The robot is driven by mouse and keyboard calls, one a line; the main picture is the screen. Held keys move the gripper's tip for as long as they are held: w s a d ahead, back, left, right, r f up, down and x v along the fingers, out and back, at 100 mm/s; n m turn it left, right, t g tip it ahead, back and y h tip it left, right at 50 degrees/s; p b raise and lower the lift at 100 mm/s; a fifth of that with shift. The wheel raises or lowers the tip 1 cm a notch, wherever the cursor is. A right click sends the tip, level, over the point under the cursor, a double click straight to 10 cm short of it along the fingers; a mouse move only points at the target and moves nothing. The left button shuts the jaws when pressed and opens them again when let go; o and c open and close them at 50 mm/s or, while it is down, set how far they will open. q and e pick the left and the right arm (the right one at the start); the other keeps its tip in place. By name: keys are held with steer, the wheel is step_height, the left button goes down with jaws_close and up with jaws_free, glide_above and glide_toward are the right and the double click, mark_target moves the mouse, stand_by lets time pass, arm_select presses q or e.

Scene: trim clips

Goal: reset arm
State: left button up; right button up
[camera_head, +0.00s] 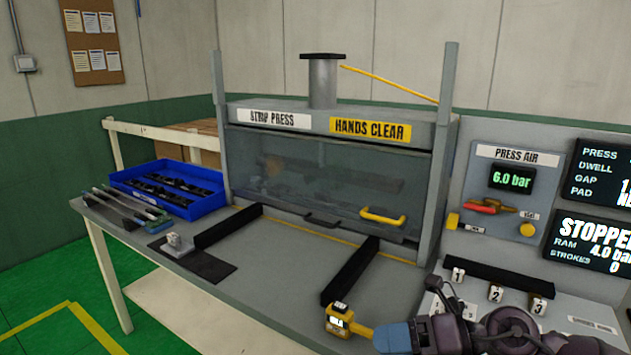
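My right arm comes in from the lower right corner, and its dark gripper (447,335) is at the bottom edge of the view. A blue piece (398,338) sits directly left of it, in line with a yellow gauge (339,320) that has a small display. Whether the gripper holds the blue piece or only overlaps it cannot be told, and its fingers are not clear. The gauge is at the front end of a black rail (350,272) on the bench. My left gripper is not in view.
The press (335,128) has a clear guard with a yellow handle (382,216), lowered over its opening. A blue bin (190,208) of dark parts and several strips (127,206) lie left. A control panel (513,165) stands right.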

steer(key=w+d+r+m+t, duration=0.1)
steer(key=d+r+m+t, duration=0.3)
steer(key=m+t, duration=1.05)
steer(key=s+d+f+m+h, duration=0.2)
steer(key=d+f+m+h, duration=0.7)
steer(key=m+h, duration=0.8)
steer(key=s+d+f+m+g+y, duration=0.15)
steer(key=s+f+m+g, duration=0.25)
steer(key=s+f+g, duration=0.5)
steer(key=s+d+f+m+g, duration=0.2)
steer(key=s+f+m+g, duration=0.25)
steer(key=s, duration=0.75)
steer(key=w+f+n+t, duration=0.1)
steer(key=w+f+t, duration=0.6)
steer(key=f, duration=0.3)
steer(key=shift+w+f+t, duration=0.2)
steer(key=shift+f+t, duration=0.15)
steer(key=shift+t, duration=0.25)
steer(key=shift+a, duration=0.1)
